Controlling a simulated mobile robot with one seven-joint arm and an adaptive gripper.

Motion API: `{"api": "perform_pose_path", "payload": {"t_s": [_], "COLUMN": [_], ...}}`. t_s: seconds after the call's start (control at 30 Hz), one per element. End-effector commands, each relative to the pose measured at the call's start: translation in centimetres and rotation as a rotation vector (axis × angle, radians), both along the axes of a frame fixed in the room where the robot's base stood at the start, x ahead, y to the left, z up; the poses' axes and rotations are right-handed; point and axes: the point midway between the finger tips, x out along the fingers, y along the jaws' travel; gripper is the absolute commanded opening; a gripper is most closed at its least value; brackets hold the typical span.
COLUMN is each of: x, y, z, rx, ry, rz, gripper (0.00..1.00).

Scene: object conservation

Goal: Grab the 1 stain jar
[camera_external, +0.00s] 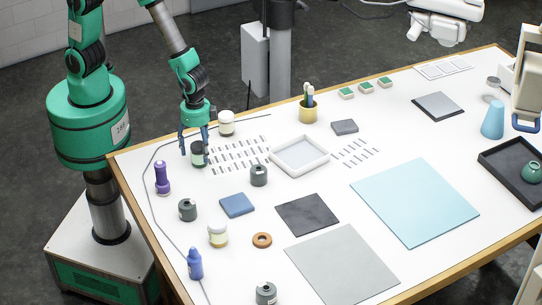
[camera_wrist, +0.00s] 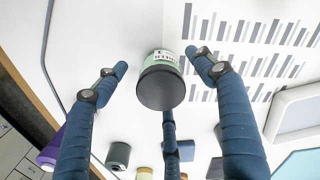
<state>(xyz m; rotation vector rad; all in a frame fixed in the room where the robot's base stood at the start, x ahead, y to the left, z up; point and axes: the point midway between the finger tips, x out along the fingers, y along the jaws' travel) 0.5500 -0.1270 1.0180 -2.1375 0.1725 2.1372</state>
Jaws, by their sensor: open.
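A small jar with a black lid and a pale green body stands upright on the table under my gripper; it shows in the external view (camera_external: 198,156) and the wrist view (camera_wrist: 162,86). Its label lettering is too small to read surely, so I cannot tell if it is the stain jar. My gripper (camera_external: 194,143) is open, its blue fingers spread around the jar. In the wrist view, the jar sits between the fingers of the gripper (camera_wrist: 163,75), with no clear contact. The fingers partly hide it in the external view.
A white-lidded jar (camera_external: 226,123) stands close behind. A purple bottle (camera_external: 162,178) and grey jars (camera_external: 187,210) (camera_external: 259,175) stand nearby. A white tray (camera_external: 324,157) lies to the right. The table's left edge (camera_external: 128,190) is close.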

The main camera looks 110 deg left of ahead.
Motion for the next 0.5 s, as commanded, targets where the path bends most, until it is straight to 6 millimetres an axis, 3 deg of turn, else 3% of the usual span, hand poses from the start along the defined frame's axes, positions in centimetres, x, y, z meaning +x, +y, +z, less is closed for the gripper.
{"api": "perform_pose_path", "payload": {"t_s": [0.33, 0.5], "x": [-0.01, -0.01], "y": [0.0, 0.0], "z": [0.01, 0.01], "rx": [0.0, 0.0], "ry": [0.0, 0.0], "rz": [0.0, 0.0], "gripper": [0.67, 0.34]}}
